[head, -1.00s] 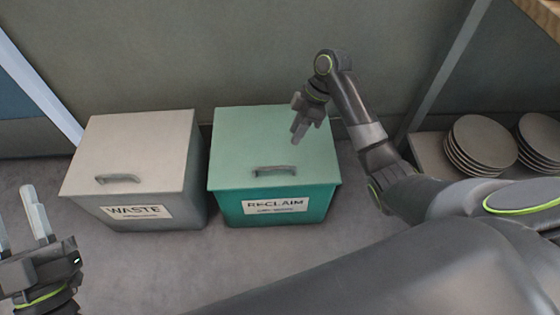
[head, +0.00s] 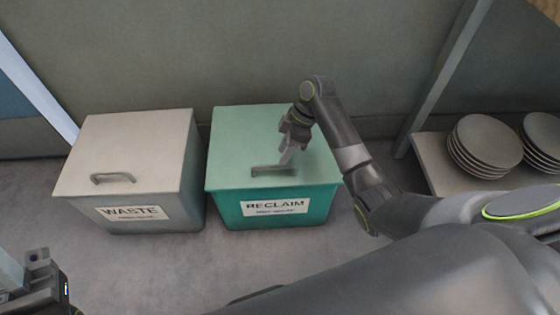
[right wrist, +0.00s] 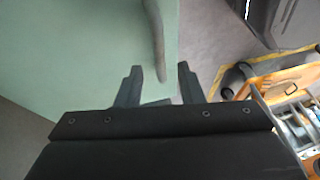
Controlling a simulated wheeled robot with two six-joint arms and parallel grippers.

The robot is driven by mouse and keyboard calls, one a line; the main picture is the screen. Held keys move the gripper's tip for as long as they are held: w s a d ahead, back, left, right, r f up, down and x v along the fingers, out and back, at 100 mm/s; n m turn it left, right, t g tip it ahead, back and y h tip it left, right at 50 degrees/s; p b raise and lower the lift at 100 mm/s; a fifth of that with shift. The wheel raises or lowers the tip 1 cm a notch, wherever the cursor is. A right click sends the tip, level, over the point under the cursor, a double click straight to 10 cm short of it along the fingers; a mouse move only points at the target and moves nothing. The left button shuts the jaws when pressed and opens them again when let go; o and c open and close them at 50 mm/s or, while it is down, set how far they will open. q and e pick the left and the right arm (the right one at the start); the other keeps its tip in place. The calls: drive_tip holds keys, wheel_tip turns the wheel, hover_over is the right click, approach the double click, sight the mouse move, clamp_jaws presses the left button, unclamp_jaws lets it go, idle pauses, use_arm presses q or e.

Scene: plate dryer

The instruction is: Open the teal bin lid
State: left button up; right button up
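The teal bin (head: 285,208) labelled RECLAIM stands on the floor with its pale green lid (head: 236,135) closed. The lid's grey handle (head: 272,171) lies near its front edge. My right gripper (head: 287,163) is just above and behind the handle. In the right wrist view, the two fingers of my right gripper (right wrist: 160,85) are spread apart. The handle (right wrist: 158,45) reaches toward the gap between them, and I cannot tell whether they touch it. My left gripper (head: 12,275) is partly in view at the lower left, its fingers largely cut off by the picture edge.
A grey bin (head: 150,218) labelled WASTE, with its lid closed, stands close to the left of the teal bin. Stacked plates (head: 484,146) sit on a low shelf (head: 432,160) at the right. A wall (head: 250,60) rises behind the bins. The floor (head: 150,270) in front is clear.

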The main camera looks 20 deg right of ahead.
drive_tip(key=b+x, duration=0.1)
drive_tip(key=x, duration=0.3)
clamp_jaws()
idle(0.4)
